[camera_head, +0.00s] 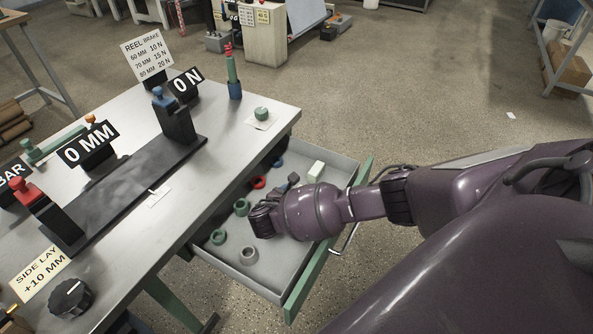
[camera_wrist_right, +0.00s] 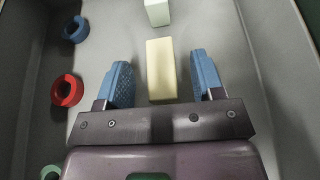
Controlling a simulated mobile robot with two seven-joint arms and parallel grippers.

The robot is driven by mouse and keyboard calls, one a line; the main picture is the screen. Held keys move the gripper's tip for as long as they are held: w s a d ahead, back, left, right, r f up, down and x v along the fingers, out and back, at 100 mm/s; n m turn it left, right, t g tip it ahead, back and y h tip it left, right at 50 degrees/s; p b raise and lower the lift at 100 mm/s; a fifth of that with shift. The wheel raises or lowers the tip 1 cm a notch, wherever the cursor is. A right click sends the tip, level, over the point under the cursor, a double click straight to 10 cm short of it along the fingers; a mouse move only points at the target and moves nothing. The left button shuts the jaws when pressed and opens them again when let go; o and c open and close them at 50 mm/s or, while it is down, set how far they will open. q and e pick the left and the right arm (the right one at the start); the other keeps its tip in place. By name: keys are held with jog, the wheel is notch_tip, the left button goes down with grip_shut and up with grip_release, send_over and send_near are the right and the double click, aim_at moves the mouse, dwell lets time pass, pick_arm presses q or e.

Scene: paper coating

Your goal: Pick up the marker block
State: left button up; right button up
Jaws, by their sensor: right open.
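My right gripper (camera_head: 288,184) reaches down into an open drawer (camera_head: 344,165). In the right wrist view its two blue fingers (camera_wrist_right: 161,78) are apart, one on each side of a pale yellow block (camera_wrist_right: 161,66). Gaps show between the block and both fingers. A pale greenish-white block (camera_head: 316,170) lies in the drawer beyond the gripper; its near end also shows at the top of the wrist view (camera_wrist_right: 157,12). I cannot tell by looks which block is the marker block. The yellow one is not visible in the head view. My left gripper is not in view.
Red (camera_head: 258,182), blue (camera_head: 278,162), green (camera_head: 241,207) and grey (camera_head: 249,254) rings lie in the drawer. The drawer walls and green front (camera_head: 322,262) surround the gripper. The grey table (camera_head: 150,235) with signs and a black fixture stands left.

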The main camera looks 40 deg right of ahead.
jog(key=x, duration=0.2)
jog(key=shift+d+f, duration=0.25)
jog(key=shift+r, duration=0.1)
jog(key=c, duration=1)
